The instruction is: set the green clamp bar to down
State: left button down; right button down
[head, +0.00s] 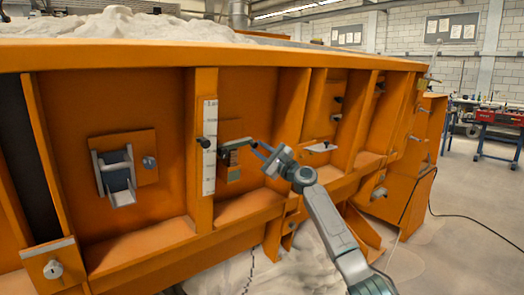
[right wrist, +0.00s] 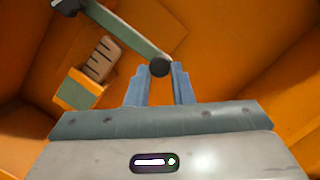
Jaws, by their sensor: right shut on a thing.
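The clamp bar (head: 238,143) is a grey-green lever on the orange side wall, right of the white scale strip. It runs nearly level, its right end slightly higher. In the right wrist view the bar (right wrist: 128,33) runs from a dark pivot at top left to a round black knob (right wrist: 160,67). My right gripper (head: 259,149) is at the bar's right end. In the wrist view its fingers (right wrist: 160,80) are shut on the knob. A green block with a pale ribbed pad (right wrist: 101,60) sits beside the bar, apart from it. My left gripper is out of view.
A white scale strip (head: 209,145) with a black knob stands just left of the bar. A grey bracket (head: 117,177) is further left. Orange ribs (head: 290,105) stick out right of the bar, close to my right arm. Sand (head: 120,22) lies on top.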

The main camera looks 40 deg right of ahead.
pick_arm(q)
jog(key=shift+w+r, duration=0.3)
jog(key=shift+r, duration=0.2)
pick_arm(e)
jog(key=shift+w+a+f, duration=0.1)
jog(key=shift+f, duration=0.1)
jog(key=c, duration=1.5)
grip_release()
jog(key=shift+c, duration=0.2)
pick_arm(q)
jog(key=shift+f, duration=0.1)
pick_arm(e)
jog(key=shift+w+a+f, duration=0.1)
jog(key=shift+w+a, duration=0.05)
jog(key=shift+w, duration=0.1)
jog(key=shift+s, duration=0.15)
